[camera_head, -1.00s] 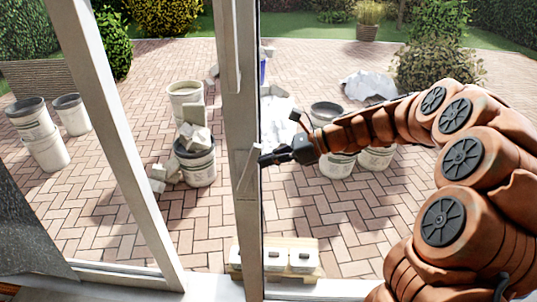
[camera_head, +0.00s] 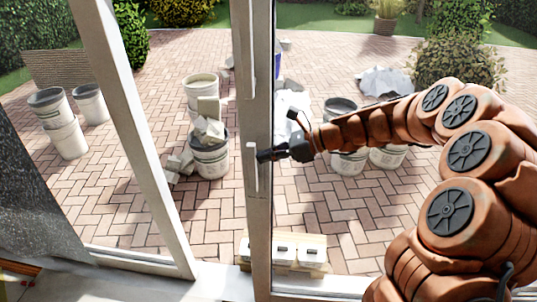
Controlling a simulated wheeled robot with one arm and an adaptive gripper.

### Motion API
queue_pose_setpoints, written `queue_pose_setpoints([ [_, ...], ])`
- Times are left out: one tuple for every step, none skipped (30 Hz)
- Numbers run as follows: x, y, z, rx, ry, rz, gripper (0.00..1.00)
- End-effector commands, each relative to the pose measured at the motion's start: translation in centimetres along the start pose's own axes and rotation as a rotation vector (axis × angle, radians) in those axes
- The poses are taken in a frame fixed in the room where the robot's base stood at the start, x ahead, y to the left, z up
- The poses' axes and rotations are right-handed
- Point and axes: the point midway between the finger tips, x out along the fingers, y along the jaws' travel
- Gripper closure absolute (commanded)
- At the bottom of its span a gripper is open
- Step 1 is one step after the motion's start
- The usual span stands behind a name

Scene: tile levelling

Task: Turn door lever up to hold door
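The door lever (camera_head: 250,172) is a pale, narrow bar on the door's upright frame post (camera_head: 259,218), at about mid-height of the picture. It lies nearly vertical along the post. My gripper (camera_head: 262,156) is dark and reaches in from the right. Its fingertips are at the post, beside the lever's upper part. I cannot tell whether they touch it. The fingers are small and seen from the side, so I cannot tell whether they are open or shut.
A second pale frame post (camera_head: 135,130) leans across the left. Outside is brick paving (camera_head: 330,220) with a bucket of rubble (camera_head: 209,158), other buckets (camera_head: 62,125), and a pallet of small white blocks (camera_head: 312,252) near the sill. A dark grey surface (camera_head: 35,220) fills the lower left.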

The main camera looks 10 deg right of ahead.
Motion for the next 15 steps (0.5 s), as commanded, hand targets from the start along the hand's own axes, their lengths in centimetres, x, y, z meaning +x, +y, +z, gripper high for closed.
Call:
queue_pose_setpoints([
  [0.2,0.1,0.5,0.001,-0.009,0.003,1.0],
  [0.2,0.1,0.5,0.001,-0.01,0.003,1.0],
  [0.2,0.1,0.5,0.001,-0.01,0.004,1.0],
  [0.2,0.1,0.5,0.001,-0.011,0.004,1.0],
  [0.2,0.1,0.6,0.001,-0.011,0.004,1.0],
  [0.2,0.1,0.6,0.001,-0.011,0.005,1.0],
  [0.2,0.1,0.6,0.001,-0.011,0.005,1.0],
  [0.2,0.1,0.6,0.001,-0.011,0.005,1.0],
  [0.2,0.1,0.6,0.0,-0.011,0.005,1.0],
  [0.1,0.1,0.6,0.001,-0.011,0.005,1.0],
  [0.0,0.1,0.5,0.001,-0.012,0.005,1.0],
  [-0.2,0.1,0.5,0.001,-0.012,0.005,1.0],
  [-0.5,0.1,0.4,0.001,-0.012,0.005,1.0],
  [-0.8,0.1,0.3,0.001,-0.012,0.005,1.0],
  [-1.3,0.0,0.1,0.001,-0.011,0.005,1.0],
])
